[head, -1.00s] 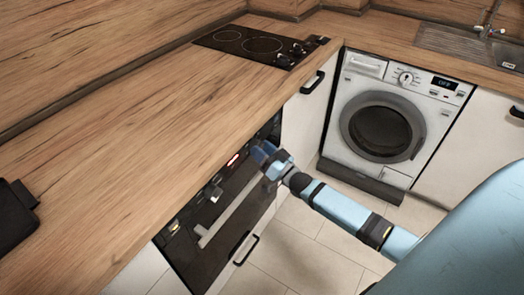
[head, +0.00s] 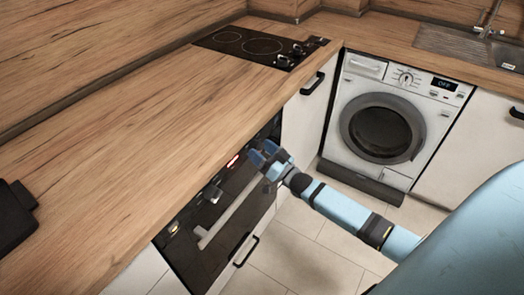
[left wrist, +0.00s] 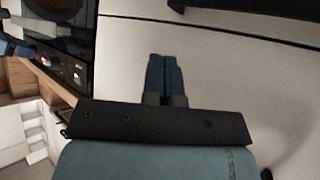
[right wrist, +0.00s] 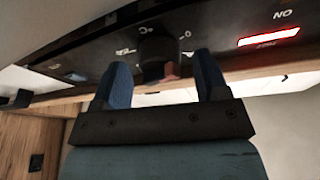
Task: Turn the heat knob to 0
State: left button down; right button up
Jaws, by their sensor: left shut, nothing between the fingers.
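The oven's dark control panel (head: 190,215) is on the front under the worktop. In the right wrist view a black knob (right wrist: 158,47) stands on the panel with printed marks around it, one like a 0 at its right. A reddish part shows low on the knob. My right gripper (head: 264,154) is open at the panel. In the right wrist view its fingers (right wrist: 163,75) are apart, with the knob between and just beyond their tips; contact cannot be told. My left gripper (left wrist: 165,58) is shut and empty, in front of a pale cabinet front.
Other panel knobs (head: 213,193) are further left. The oven handle (head: 225,222) runs below the panel. A hob (head: 260,45) and washing machine (head: 398,115) are behind. Floor in front is clear.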

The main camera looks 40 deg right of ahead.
jog(key=v, duration=1.4)
jog(key=shift+w, duration=0.1)
